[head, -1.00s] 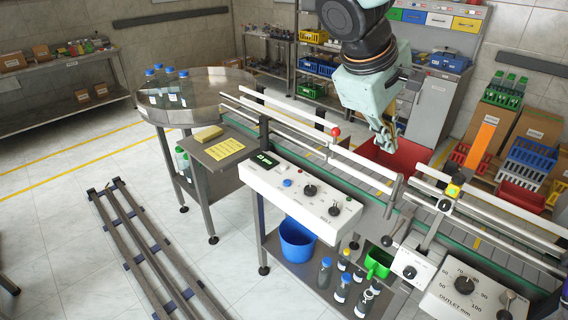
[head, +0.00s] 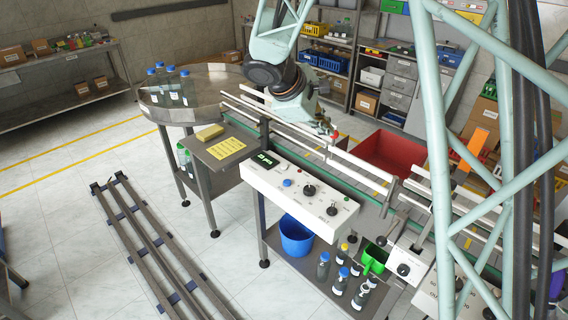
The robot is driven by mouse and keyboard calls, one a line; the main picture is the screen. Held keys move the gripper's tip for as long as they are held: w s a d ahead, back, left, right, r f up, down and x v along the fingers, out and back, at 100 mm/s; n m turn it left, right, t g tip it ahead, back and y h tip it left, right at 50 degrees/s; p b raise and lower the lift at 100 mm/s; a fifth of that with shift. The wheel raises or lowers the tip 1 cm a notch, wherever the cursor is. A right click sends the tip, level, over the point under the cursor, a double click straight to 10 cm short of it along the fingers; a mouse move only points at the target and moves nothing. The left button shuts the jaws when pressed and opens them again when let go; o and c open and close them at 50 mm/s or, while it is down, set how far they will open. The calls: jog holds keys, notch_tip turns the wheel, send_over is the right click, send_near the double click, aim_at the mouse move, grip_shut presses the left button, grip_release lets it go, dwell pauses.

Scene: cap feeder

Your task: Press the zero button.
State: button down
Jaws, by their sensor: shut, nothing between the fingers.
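The white control panel (head: 262,190) stands at the front of the conveyor. It carries a lit green display (head: 266,158), a small blue button (head: 287,183) and two black knobs, one near the middle (head: 309,190) and one to the right (head: 331,210). The labels are too small to read, so I cannot tell for sure which control is the zero button. My gripper (head: 326,132) is shut and empty.
White guide rails (head: 362,172) run along the conveyor behind the panel. A round metal table (head: 215,95) with blue-capped bottles (head: 172,88) is at left. A yellow sheet (head: 226,148) lies on a side shelf. A red bin (head: 392,155) sits behind the conveyor.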

jog(key=w+a+f+n+t+p, duration=0.1)
jog(key=w+a+f+n, duration=0.1)
jog(key=w+a+f, duration=0.2)
jog(key=w+a+f+n+p, duration=0.2)
jog(key=w+a+f+n, duration=0.1)
jog(key=a, duration=0.6)
notch_tip(320, 180, down, 2)
jog(key=shift+w+f+t, duration=0.1)
jog(key=shift+w+t, duration=0.3)
jog(key=shift+w, duration=0.45)
jog(key=shift+f+y, duration=0.15)
jog(key=shift+y, duration=0.15)
jog(key=b, duration=0.2)
send_over(284, 166)
jog(key=shift+s+f, duration=0.15)
jog(key=shift+f, duration=2.7)
jog(key=shift+f+b, duration=1.4)
jog(key=shift+b, duration=0.05)
jog(key=shift+f+b, duration=0.85)
jog(key=shift+b, duration=0.4)
jog(key=shift+r, duration=0.8)
